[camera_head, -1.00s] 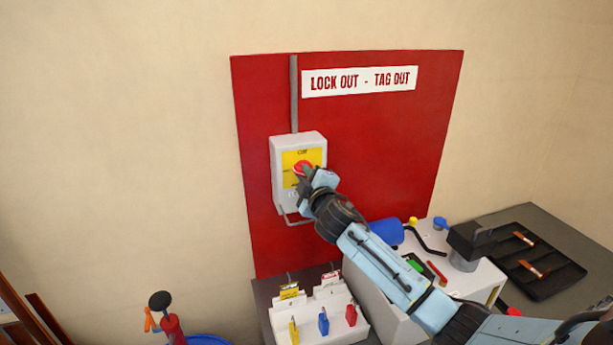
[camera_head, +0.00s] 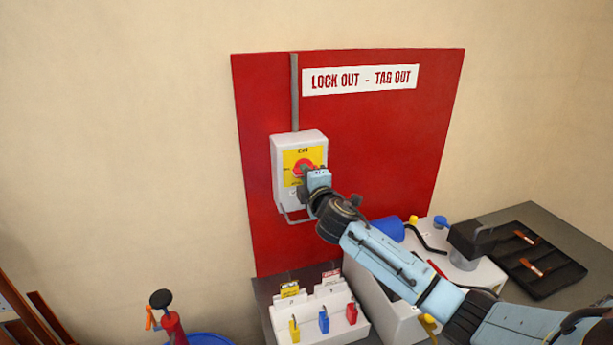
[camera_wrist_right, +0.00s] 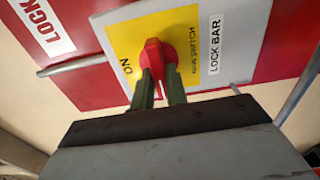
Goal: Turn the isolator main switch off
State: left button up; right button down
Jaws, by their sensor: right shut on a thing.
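The isolator main switch is a grey box (camera_head: 285,185) with a yellow plate (camera_head: 289,160) on a red wall board. Its red rotary knob (camera_head: 303,166) sits in the middle of the plate, partly hidden by my right gripper (camera_head: 305,176). In the right wrist view the red knob (camera_wrist_right: 155,58) has one finger of the right gripper (camera_wrist_right: 160,84) on each side of its handle, so the gripper is shut on it. "ON" is printed left of the knob there. The exact knob setting is hard to tell. My left gripper is not in view.
A grey lock bar (camera_head: 296,221) loops below the box. A white padlock stand (camera_head: 310,315) with red, blue and yellow padlocks is below. A white cabinet (camera_head: 392,318) and a black tray (camera_head: 556,275) lie to the right. The wall at the left is clear.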

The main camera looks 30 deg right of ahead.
jog(key=c, duration=1.4)
grip_release()
jog(key=b+v, duration=0.2)
jog(key=v, duration=1.1)
jog(key=shift+s, duration=0.2)
